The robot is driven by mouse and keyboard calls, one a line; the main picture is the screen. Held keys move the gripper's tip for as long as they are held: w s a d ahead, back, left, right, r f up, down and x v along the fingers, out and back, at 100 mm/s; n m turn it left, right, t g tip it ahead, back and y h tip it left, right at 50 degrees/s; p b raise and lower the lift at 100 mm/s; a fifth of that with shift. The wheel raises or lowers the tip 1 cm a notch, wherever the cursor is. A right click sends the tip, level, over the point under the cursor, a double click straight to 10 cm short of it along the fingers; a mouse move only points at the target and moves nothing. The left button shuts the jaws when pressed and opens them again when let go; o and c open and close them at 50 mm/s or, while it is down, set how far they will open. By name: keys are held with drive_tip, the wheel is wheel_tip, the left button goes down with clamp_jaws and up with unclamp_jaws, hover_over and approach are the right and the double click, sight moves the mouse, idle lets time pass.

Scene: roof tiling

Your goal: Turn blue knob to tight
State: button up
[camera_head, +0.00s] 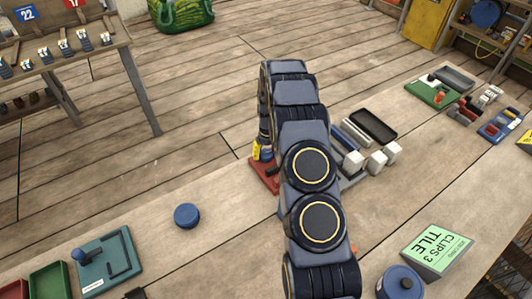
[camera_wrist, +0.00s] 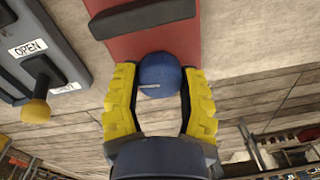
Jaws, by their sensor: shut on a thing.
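The blue knob (camera_wrist: 160,75) sits at the end of a red base (camera_wrist: 155,42) in the wrist view, with a short pale mark across its face. My gripper (camera_wrist: 160,84) has its yellow fingers on both sides of the knob and is shut on it. In the head view my arm hides the knob, and only a bit of my yellow gripper (camera_head: 262,150) shows above the red base (camera_head: 264,175). No tight label can be read.
A grey panel (camera_wrist: 62,40) with an OPEN label and a yellow-tipped lever (camera_wrist: 36,108) stands beside the red base. In the head view, white blocks (camera_head: 376,161) and a black tray (camera_head: 373,126) lie right of my arm. A blue disc (camera_head: 187,215) lies left on the bench.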

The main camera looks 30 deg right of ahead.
sight(267, 153)
drive_tip(key=o, duration=1.1)
drive_tip(key=r, duration=1.2)
drive_tip(key=shift+s+d, duration=0.1)
drive_tip(key=shift+d, duration=0.15)
drive_tip(key=shift+a, duration=0.1)
